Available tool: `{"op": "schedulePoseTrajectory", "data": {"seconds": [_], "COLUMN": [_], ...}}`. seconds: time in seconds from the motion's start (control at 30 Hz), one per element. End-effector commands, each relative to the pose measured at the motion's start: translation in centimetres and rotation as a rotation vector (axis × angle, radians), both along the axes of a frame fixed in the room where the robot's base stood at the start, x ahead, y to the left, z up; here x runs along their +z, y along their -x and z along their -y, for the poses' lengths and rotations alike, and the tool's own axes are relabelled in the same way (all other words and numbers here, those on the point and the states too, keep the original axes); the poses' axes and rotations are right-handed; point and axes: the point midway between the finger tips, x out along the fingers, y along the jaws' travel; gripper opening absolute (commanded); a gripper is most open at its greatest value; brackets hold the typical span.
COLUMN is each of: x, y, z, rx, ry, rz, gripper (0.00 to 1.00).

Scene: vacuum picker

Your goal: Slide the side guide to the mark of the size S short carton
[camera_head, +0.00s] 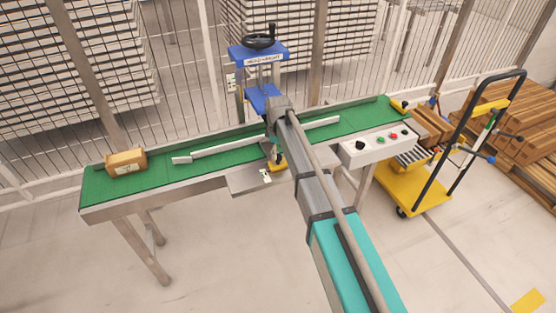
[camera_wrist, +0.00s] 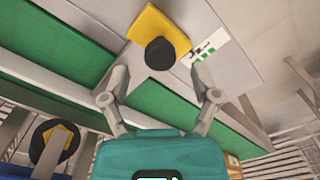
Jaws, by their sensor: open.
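The side guide (camera_head: 235,145) is a long pale rail lying along the green belt in the head view. A yellow block with a black knob (camera_head: 278,161) sits at the belt's front edge, by a steel plate; it also shows in the wrist view (camera_wrist: 160,52). A white label with green marks (camera_wrist: 205,48) is beside this block on the plate; its sizes are too small to read. My gripper (camera_wrist: 160,98) is open and empty, its two fingers spread below the knob in the wrist view and apart from it. My arm hides part of the guide in the head view.
A brown carton (camera_head: 126,162) lies on the belt's left end. A blue frame with a black handwheel (camera_head: 258,43) stands behind the belt. A button box (camera_head: 376,146) is at the front right, near a yellow cart (camera_head: 412,188). The front floor is clear.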

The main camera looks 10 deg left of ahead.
Motion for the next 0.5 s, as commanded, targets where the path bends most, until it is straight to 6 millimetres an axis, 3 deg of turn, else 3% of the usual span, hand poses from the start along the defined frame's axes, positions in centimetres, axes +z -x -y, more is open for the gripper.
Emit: {"op": "schedulePoseTrajectory", "data": {"seconds": [0.2, 0.5], "x": [-1.7, -2.3], "y": [0.0, 0.0], "z": [0.0, 0.0], "rx": [0.000, 0.000], "ry": [0.000, 0.000], "rz": [0.000, 0.000], "gripper": [0.79, 0.79]}}
